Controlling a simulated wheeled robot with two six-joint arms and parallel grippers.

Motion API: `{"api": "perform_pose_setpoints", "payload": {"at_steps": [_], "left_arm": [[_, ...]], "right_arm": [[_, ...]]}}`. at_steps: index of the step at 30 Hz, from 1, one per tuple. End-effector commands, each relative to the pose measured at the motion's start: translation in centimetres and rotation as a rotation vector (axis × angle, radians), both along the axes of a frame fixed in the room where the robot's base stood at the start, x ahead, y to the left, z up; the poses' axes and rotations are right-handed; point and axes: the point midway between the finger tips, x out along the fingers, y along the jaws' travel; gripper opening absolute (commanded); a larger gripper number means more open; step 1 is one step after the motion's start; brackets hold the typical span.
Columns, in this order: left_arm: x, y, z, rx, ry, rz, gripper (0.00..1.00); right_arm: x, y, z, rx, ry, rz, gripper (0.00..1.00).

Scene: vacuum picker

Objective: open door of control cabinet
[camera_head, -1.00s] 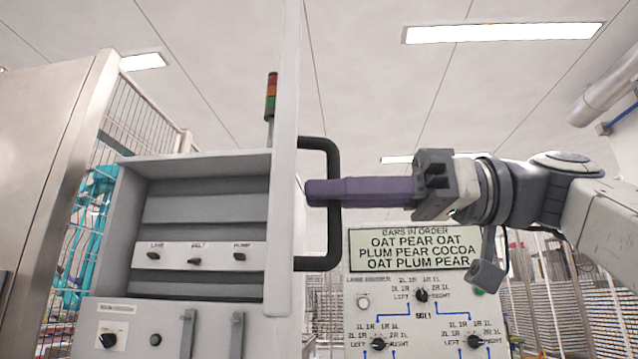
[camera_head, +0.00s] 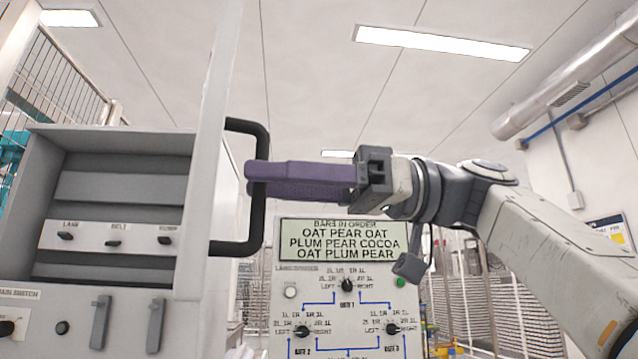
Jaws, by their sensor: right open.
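The grey control cabinet (camera_head: 120,160) stands at the left with its front open to view. Its door (camera_head: 207,170) stands out from the cabinet's right side and shows nearly edge-on. The black bar handle (camera_head: 258,225) is on the door's right-hand face. My right gripper (camera_head: 252,178) comes in from the right with long purple fingers. The fingers lie level across the upright of the handle, with their tips near the door face. They are open; whether they touch the bar I cannot tell. My left gripper is out of view.
Inside the cabinet is a switch strip (camera_head: 110,237) with several black knobs. A panel with a text sign (camera_head: 340,241) and rotary knobs stands behind and below my right arm. A wire fence (camera_head: 60,75) is at the left, and a pipe (camera_head: 570,80) runs at upper right.

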Motion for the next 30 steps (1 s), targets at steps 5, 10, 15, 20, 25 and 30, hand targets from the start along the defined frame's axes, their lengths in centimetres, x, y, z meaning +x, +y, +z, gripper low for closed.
{"api": "perform_pose_setpoints", "payload": {"at_steps": [5, 10, 15, 20, 25, 30], "left_arm": [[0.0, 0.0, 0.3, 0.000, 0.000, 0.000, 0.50], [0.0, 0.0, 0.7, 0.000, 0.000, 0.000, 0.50], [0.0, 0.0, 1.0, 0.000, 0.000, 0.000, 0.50], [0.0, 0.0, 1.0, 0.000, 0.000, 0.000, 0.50], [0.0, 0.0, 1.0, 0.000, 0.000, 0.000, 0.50], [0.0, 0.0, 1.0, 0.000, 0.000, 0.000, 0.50]], "right_arm": [[1.2, -3.4, 0.0, 0.000, 0.001, -0.010, 0.47], [1.9, -6.5, 0.1, 0.001, 0.001, -0.007, 0.47], [2.4, -8.3, 0.0, 0.000, 0.002, -0.005, 0.47], [2.4, -8.7, 0.0, 0.000, 0.001, -0.002, 0.47], [2.4, -8.7, 0.0, 0.000, 0.001, -0.002, 0.47], [2.4, -8.7, 0.0, 0.000, 0.001, -0.002, 0.47]]}}
